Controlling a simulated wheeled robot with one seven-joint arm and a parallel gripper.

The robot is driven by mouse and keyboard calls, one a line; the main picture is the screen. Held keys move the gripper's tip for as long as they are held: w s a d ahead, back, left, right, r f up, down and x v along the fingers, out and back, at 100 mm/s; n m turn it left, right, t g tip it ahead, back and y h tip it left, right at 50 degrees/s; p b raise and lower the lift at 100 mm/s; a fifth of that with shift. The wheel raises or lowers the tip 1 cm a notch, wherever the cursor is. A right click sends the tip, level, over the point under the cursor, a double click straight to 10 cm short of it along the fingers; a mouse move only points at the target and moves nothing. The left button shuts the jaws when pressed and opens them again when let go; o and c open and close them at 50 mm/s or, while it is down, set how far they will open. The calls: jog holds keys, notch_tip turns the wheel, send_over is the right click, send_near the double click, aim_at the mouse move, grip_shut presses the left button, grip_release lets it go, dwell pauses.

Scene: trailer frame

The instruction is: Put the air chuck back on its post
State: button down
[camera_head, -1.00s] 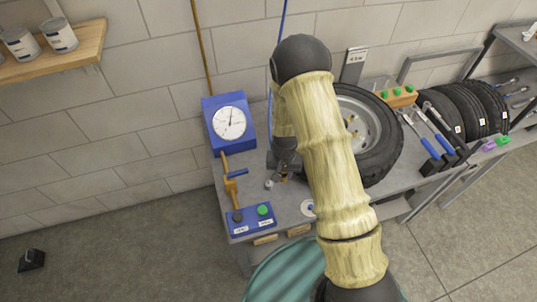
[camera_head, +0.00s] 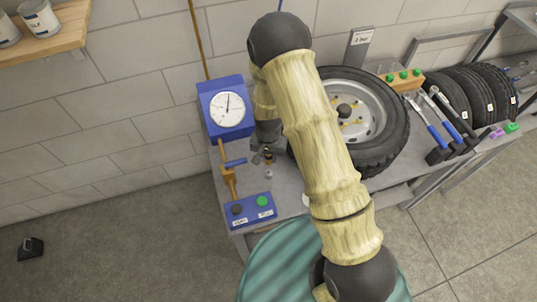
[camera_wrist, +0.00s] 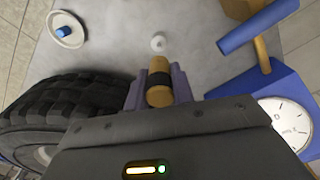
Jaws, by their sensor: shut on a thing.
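The air chuck (camera_wrist: 159,84) is a brass cylinder with a black band. My gripper (camera_wrist: 157,80) is shut on it, a purple finger on each side. In the head view my gripper (camera_head: 265,155) is low over the bench, right of the orange-brown stand, and only a bit of brass shows. A small pale round-topped peg (camera_wrist: 158,42) stands just beyond the chuck's far end in the wrist view. It also shows just below my gripper in the head view (camera_head: 269,174). I cannot tell whether chuck and peg touch, or whether the peg is the post.
The blue gauge box (camera_head: 227,108) and the orange-brown stand with a blue handle (camera_head: 235,162) are close on the left. A blue button box (camera_head: 250,211) is in front. The wheel (camera_head: 385,125) is close on the right. A white dish with a blue piece (camera_wrist: 67,30) lies on the bench.

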aim_at(269, 164)
jog(key=shift+f+b, duration=1.3)
jog(key=shift+f, duration=0.85)
jog(key=shift+f+b, duration=0.3)
jog(key=shift+f, duration=0.1)
jog(key=shift+f, duration=0.35)
jog(key=shift+f+b, duration=0.75)
jog(key=shift+f, duration=0.05)
jog(key=c, duration=0.6)
grip_release()
jog(key=shift+c, duration=0.2)
jog(key=shift+d, duration=0.1)
